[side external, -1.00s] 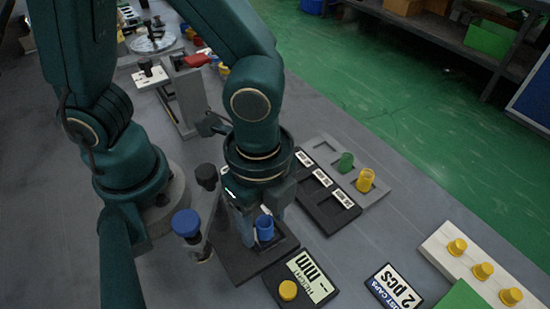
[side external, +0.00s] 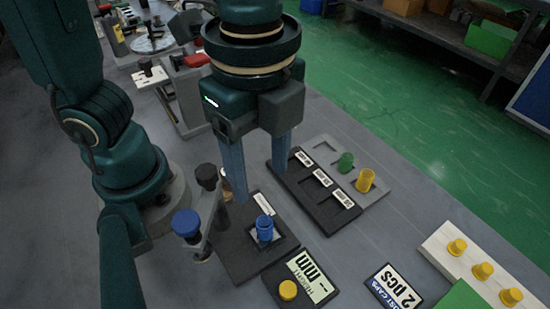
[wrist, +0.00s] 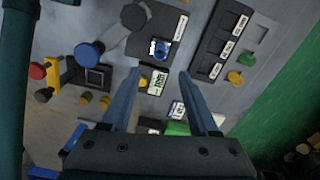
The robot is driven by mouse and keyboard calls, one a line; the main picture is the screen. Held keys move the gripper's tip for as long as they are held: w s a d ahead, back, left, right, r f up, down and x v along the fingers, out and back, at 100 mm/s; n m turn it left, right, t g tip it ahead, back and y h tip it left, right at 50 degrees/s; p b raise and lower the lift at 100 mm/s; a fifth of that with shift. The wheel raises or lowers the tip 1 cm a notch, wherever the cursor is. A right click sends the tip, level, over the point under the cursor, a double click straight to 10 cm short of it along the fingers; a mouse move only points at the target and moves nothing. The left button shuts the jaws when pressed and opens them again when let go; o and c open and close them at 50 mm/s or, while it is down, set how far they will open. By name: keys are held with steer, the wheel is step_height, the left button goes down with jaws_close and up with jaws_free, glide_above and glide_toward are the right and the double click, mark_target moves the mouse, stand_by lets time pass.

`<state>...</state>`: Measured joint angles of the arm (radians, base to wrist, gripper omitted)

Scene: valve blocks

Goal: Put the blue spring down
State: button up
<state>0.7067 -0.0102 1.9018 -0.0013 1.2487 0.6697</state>
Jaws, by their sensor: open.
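The blue spring (side external: 265,229) stands upright on a small pale square of a dark base plate (side external: 236,255). In the wrist view the spring (wrist: 161,48) shows beyond the fingertips, on the same plate. My gripper (side external: 262,187) is above and behind the spring in the side view, fingers pointing down and spread apart. Nothing is between the fingers, and they are clear of the spring. The wrist view also shows the gripper (wrist: 158,73) open and empty.
A post with a blue knob (side external: 186,223) and a black knob (side external: 207,176) stands left of the spring. A display (side external: 311,279) with a yellow button is in front. A dark labelled tray (side external: 318,185) and green and yellow parts (side external: 365,180) are to the right.

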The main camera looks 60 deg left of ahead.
steer(key=w+a+n+t, duration=0.2)
steer(key=a+n+t, duration=0.3)
steer(key=a+n, duration=0.8)
steer(key=n, duration=0.2)
steer(key=shift+w+r+n+t, duration=0.15)
steer(key=shift+r+n+t, duration=0.15)
steer(key=shift+r+n, duration=0.1)
